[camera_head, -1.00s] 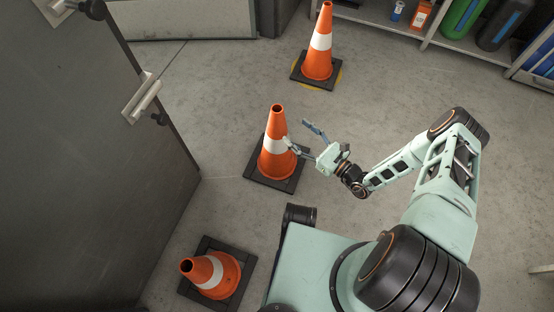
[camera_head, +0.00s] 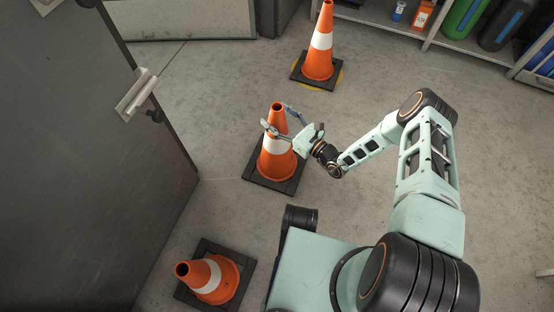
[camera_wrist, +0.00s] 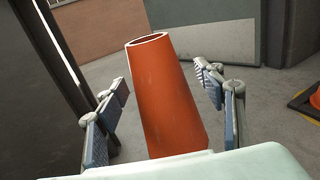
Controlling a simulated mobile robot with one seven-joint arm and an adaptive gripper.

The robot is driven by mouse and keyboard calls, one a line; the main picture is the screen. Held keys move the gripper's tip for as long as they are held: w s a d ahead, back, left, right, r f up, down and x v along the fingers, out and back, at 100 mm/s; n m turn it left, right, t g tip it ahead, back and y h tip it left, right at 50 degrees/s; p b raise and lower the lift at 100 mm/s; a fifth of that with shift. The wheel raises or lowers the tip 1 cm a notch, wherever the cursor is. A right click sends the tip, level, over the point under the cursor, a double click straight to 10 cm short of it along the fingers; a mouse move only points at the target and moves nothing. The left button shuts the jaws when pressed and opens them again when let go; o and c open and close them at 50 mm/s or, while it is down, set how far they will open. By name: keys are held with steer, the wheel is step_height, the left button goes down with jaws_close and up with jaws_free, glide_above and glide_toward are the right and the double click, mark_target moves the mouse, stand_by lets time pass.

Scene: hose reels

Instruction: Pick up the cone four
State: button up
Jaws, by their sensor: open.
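Three orange cones with white bands and black square bases stand on the floor in the head view. The middle cone (camera_head: 277,165) is at my gripper (camera_head: 275,121). The far cone (camera_head: 319,60) stands behind it, and the near cone (camera_head: 212,279) stands at the lower left. No number shows on any cone, so I cannot tell which is four. My gripper is open, with one finger on each side of the middle cone's upper part. In the wrist view the cone's top (camera_wrist: 163,90) rises between the spread fingers, with gaps visible on both sides.
A dark panel with a handle (camera_head: 137,95) stands at the left. Shelving (camera_head: 465,43) with bottles and canisters (camera_head: 462,18) is at the upper right. Open concrete floor (camera_head: 210,110) lies around the middle cone.

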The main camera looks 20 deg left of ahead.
jaws_close()
steer(key=shift+r, duration=0.2)
stand_by(0.4)
steer(key=shift+r, duration=0.15)
